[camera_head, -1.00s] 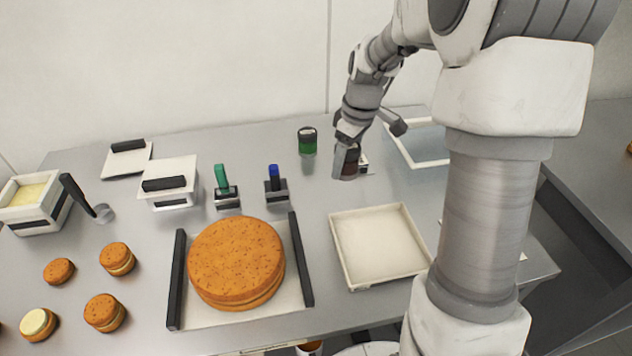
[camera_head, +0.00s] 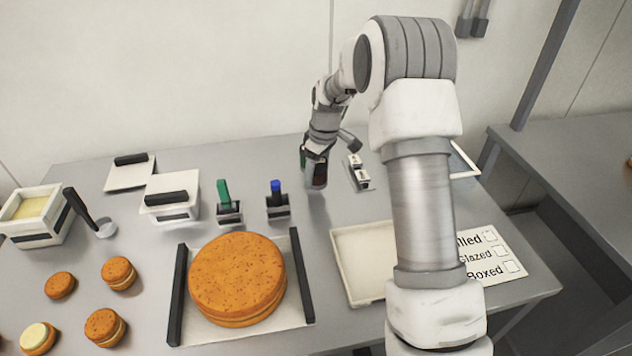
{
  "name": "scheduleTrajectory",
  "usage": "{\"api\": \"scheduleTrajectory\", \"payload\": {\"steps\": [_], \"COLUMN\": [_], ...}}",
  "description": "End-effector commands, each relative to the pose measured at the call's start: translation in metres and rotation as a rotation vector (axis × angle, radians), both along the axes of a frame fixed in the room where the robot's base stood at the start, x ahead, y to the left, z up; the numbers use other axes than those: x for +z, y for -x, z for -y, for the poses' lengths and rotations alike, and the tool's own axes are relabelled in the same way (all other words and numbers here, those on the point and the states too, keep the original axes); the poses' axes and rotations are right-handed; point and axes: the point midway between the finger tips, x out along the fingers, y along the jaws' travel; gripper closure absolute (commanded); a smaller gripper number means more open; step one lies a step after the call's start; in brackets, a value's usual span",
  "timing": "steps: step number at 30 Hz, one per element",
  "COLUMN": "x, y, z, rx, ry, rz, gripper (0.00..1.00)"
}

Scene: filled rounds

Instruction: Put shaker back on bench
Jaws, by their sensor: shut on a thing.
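My gripper (camera_head: 316,154) is shut on a dark reddish-brown shaker (camera_head: 318,176) with a pale grey base. The gripper points down at the back middle of the grey bench (camera_head: 155,268). The shaker is roughly upright, and I cannot tell whether its base touches the bench. A green jar (camera_head: 303,158) is mostly hidden behind the gripper and shaker; only a green sliver shows at their left.
A small rack (camera_head: 358,173) stands right of the shaker. Blue-handled (camera_head: 277,200) and green-handled (camera_head: 228,206) tools stand to its left. A large round cake (camera_head: 237,278) sits in front. A white tray (camera_head: 352,240) is partly hidden by my arm.

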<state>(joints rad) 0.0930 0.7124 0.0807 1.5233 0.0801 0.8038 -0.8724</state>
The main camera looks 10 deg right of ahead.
Motion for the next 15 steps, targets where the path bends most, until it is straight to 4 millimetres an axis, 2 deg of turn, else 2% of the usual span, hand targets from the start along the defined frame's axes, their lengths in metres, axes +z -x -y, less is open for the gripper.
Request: {"api": "scheduleTrajectory", "payload": {"steps": [6,15], "x": [-0.032,-0.034], "y": [0.001,0.001], "z": [0.0,0.0], "rx": [0.001,0.001], "ry": [0.001,0.0], "rz": [-0.003,-0.001], "gripper": [0.94,0.94]}}
